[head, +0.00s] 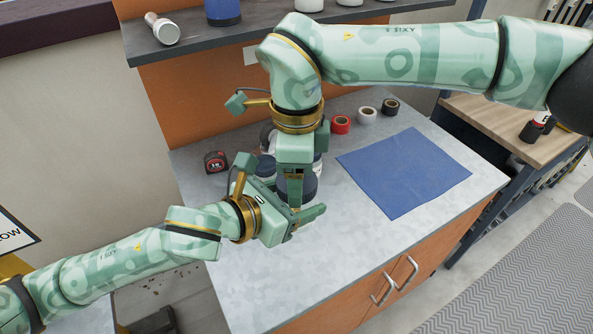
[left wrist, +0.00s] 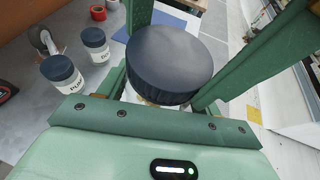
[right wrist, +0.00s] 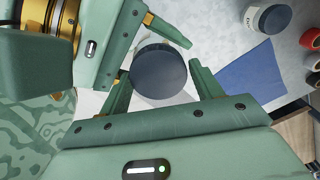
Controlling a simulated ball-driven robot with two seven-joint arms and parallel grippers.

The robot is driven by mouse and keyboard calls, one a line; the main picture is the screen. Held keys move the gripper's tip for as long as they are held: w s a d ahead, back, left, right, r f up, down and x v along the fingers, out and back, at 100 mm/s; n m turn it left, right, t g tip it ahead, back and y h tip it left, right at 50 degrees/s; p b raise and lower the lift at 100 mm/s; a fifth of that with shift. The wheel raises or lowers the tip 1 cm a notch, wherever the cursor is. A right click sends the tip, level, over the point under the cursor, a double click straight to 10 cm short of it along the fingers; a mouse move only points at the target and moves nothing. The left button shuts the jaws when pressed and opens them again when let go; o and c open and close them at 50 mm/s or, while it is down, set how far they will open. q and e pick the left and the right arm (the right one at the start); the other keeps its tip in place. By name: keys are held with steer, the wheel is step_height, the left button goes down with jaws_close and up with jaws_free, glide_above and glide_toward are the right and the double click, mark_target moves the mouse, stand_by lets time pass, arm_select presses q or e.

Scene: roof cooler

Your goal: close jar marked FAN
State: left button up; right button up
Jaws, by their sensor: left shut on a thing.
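My right gripper (head: 294,192) points down over the jar. In the right wrist view its open fingers stand either side of the lid (right wrist: 160,72), with a visible gap at the right.
Two other dark-lidded jars (left wrist: 62,75) (left wrist: 95,42) stand close by, one label partly readable as "PUM". A tape measure (head: 216,161) lies left. Red, white and black tape rolls (head: 341,124) lie behind a blue mat (head: 402,172). A shelf (head: 190,45) overhangs the back. The front counter is clear.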

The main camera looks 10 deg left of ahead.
steer(key=shift+o, duration=1.2)
steer(key=shift+r, duration=2.3)
steer(key=shift+c, duration=0.4)
steer(key=r, duration=0.1)
steer(key=n, duration=0.1)
steer(key=r, duration=0.1)
steer(key=shift+w+r, duration=0.25)
steer(key=shift+r, duration=0.05)
steer(key=shift+s+r+n, duration=0.15)
steer(key=shift+r+n, duration=0.15)
steer(key=shift+n, duration=0.7)
steer(key=n, duration=0.3)
steer(key=shift+s+r, duration=0.1)
